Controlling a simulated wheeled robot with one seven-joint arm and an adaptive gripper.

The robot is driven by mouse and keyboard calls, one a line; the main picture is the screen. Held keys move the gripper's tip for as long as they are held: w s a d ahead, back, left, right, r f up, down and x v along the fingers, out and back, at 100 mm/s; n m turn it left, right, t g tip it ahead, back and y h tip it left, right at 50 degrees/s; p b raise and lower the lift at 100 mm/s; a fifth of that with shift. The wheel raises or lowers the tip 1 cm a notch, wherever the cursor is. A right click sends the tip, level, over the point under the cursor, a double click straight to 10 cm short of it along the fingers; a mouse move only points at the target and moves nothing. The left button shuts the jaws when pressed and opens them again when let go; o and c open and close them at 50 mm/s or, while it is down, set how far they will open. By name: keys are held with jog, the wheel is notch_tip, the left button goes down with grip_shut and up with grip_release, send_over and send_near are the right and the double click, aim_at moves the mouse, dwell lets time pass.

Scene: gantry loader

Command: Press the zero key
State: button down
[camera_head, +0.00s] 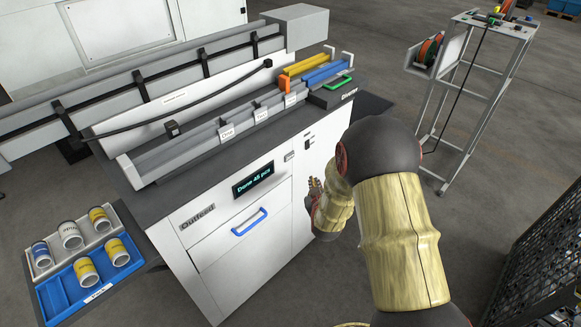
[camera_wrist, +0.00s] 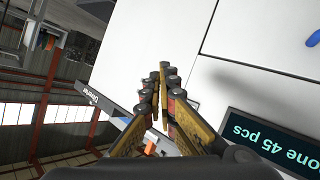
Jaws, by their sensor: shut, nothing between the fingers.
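The white machine cabinet (camera_head: 232,262) stands in the middle of the head view. Its dark display (camera_head: 253,180) reads "Done 45 pcs"; the display also shows at the lower right of the wrist view (camera_wrist: 268,146). A small light block (camera_head: 289,156) and small dark fittings (camera_head: 308,143) sit on the front panel right of the display. I cannot read a zero mark on any of them. My gripper (camera_head: 314,186) is in front of the cabinet's right part, below these fittings. In the wrist view my gripper (camera_wrist: 162,86) is shut and empty, its fingers hiding part of the panel.
A drawer with a blue handle (camera_head: 249,222) is below the display. The cabinet top carries rails with yellow (camera_head: 305,64) and blue bars (camera_head: 325,72). A blue tray (camera_head: 61,296) with cans is at the left.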

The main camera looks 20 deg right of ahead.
aim_at(289, 156)
jog(key=shift+w+d+r+t, duration=0.15)
jog(key=shift+w+r+t, duration=0.1)
jog(key=shift+r, duration=0.3)
jog(key=shift+w+d+r+t, duration=0.15)
jog(key=shift+w+r, duration=0.1)
jog(key=shift+r, duration=0.25)
jog(key=shift+a, duration=0.1)
jog(key=w+a, duration=0.3)
jog(key=w, duration=0.5)
jog(key=shift+w, duration=0.15)
jog(key=shift+w+b, duration=0.1)
jog(key=shift+b, duration=0.25)
dwell(0.5)
jog(key=shift+w+a, duration=0.1)
jog(key=shift+w, duration=0.2)
